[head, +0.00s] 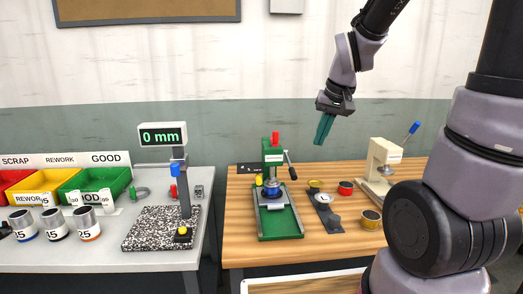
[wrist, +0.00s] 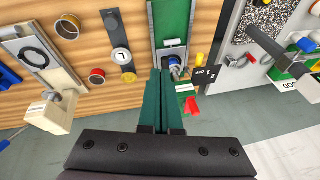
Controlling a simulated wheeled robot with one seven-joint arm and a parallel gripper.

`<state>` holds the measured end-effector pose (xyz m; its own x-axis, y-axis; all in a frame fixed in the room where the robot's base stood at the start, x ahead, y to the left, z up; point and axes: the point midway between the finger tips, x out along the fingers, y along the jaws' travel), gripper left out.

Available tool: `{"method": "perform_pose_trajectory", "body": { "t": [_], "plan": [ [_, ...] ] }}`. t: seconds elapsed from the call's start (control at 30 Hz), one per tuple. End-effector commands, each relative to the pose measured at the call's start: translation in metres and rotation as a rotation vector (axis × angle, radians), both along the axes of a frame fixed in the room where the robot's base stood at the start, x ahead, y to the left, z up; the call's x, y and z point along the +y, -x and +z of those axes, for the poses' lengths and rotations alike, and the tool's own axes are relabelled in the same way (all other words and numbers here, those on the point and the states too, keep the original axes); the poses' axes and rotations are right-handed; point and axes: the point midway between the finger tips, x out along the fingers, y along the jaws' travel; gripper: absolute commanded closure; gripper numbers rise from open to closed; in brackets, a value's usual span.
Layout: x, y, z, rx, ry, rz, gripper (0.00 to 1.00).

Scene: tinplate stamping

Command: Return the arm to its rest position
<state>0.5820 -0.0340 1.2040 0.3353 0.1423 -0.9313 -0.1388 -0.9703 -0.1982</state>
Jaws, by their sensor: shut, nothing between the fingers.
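My gripper (head: 323,129) hangs in the air above the wooden table, in front of the grey-green wall, its teal fingers pointing down. The fingers are shut together with nothing between them. In the wrist view my gripper (wrist: 166,75) also shows shut, its fingertips over the back part of the wooden table, apart from everything. My arm reaches down to it from the top right of the head view.
The wooden table (head: 340,240) bears a green press (head: 273,190), a beige press (head: 383,160), a dark strip with discs (head: 324,212) and small round tins. The grey table (head: 110,258) at left holds a gauge (head: 162,136), coloured bins (head: 97,188) and metal cups.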

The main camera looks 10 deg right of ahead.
Motion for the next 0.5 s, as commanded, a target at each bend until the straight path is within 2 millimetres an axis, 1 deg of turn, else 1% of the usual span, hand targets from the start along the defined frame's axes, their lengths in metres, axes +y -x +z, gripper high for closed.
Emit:
{"method": "perform_pose_trajectory", "body": {
  "t": [0.03, 0.1, 0.2, 0.33, 0.4, 0.5],
  "plan": [
    [-0.003, 0.01, 0.02, -0.036, -0.008, -0.019, 1.0],
    [-0.008, 0.025, 0.044, -0.076, -0.024, -0.049, 1.0],
    [-0.013, 0.049, 0.073, -0.128, -0.05, -0.09, 1.0],
    [-0.019, 0.079, 0.101, -0.185, -0.082, -0.134, 1.0],
    [-0.021, 0.092, 0.11, -0.208, -0.097, -0.15, 1.0],
    [-0.023, 0.105, 0.119, -0.229, -0.112, -0.167, 1.0]
  ]
}}
